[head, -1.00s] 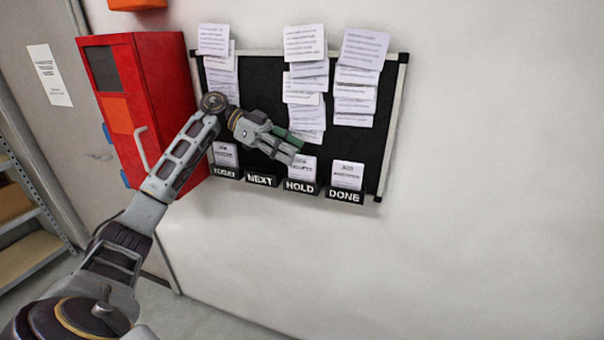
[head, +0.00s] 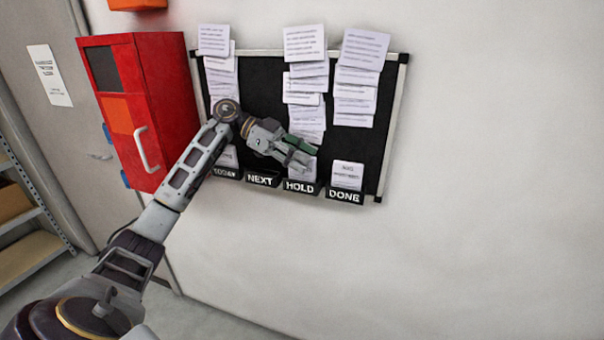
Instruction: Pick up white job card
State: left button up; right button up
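White job cards stand in labelled black pockets along the bottom of a black wall board (head: 378,120). One card (head: 348,174) is in the DONE pocket (head: 344,197). Another card (head: 303,175) is in the HOLD pocket (head: 300,187), its upper part covered by my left gripper. A third card (head: 229,157) stands in the leftmost pocket, partly behind my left arm. No card shows above the NEXT pocket (head: 261,179). My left gripper (head: 304,157) appears open, its fingertips in front of the HOLD card; I cannot tell whether they touch it. My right gripper is not in view.
White sheets (head: 305,43) hang in three overlapping columns on the board's upper part. A red cabinet (head: 160,80) with a handle stands left of the board. A shelf rack (head: 25,235) is at the far left. The wall to the right is bare.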

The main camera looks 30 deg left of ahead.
aim_at(314, 163)
pick_arm(q)
jog(key=shift+x, duration=1.7)
jog(key=shift+w+d+f, duration=0.1)
jog(key=shift+d+f, duration=0.1)
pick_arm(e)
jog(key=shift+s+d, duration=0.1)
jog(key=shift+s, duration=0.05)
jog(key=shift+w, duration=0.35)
pick_arm(q)
grip_shut()
jog(key=shift+r, duration=0.1)
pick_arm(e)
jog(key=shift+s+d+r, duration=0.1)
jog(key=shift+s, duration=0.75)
